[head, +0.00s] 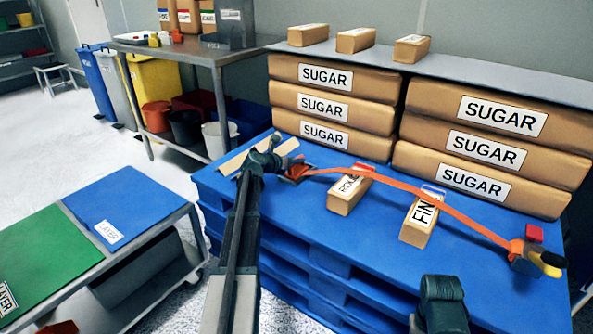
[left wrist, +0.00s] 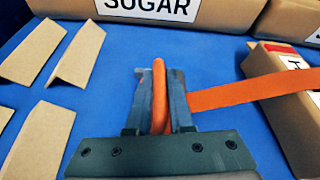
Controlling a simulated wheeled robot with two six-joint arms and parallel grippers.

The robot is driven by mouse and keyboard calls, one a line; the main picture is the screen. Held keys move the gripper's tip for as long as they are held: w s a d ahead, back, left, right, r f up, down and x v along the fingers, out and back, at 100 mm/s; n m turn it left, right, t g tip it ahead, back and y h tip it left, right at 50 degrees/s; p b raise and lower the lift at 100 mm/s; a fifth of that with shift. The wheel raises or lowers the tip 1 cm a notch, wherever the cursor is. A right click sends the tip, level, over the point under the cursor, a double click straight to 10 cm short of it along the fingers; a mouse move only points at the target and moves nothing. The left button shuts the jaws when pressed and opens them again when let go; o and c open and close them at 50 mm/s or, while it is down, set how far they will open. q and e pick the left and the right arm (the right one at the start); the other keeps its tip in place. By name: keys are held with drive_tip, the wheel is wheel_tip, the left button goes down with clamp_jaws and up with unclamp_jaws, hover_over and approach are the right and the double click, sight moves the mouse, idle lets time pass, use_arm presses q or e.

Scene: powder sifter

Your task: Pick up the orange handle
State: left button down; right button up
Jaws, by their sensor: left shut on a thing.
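In the left wrist view the orange handle (left wrist: 160,90) is a narrow upright bar between my left gripper's two fingers, which are shut on it. An orange strap (left wrist: 235,93) runs off to the right beside the fingers. In the head view my left gripper (head: 279,166) is low over the left part of the blue pallet (head: 315,255), partly hiding the strap's left end. The strap (head: 400,187) crosses the pallet to an orange, black and yellow ratchet (head: 535,262) at the right edge. Part of my right arm shows at the bottom, but its gripper does not.
Stacked sugar sacks (head: 325,104) stand at the back of the pallet. Two small bags (head: 349,194) (head: 416,232) lie in front, with the strap running over them. Cardboard corner pieces (left wrist: 52,52) lie left of my left gripper. A cart (head: 150,243) stands left of the pallet.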

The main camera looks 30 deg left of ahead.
use_arm(q)
drive_tip(key=shift+r, duration=0.1)
idle(0.3)
wheel_tip(320, 180, up, 2)
drive_tip(key=shift+r+p, duration=0.1)
drive_tip(key=shift+p, duration=1.05)
drive_tip(key=shift+r+p, duration=0.8)
drive_tip(key=shift+p, duration=0.05)
drive_tip(key=s+d+r+p, duration=0.1)
drive_tip(key=s+d, duration=1)
drive_tip(key=d, duration=0.1)
wheel_tip(320, 180, up, 9)
drive_tip(key=p, duration=0.9)
drive_tip(key=shift+a, duration=0.2)
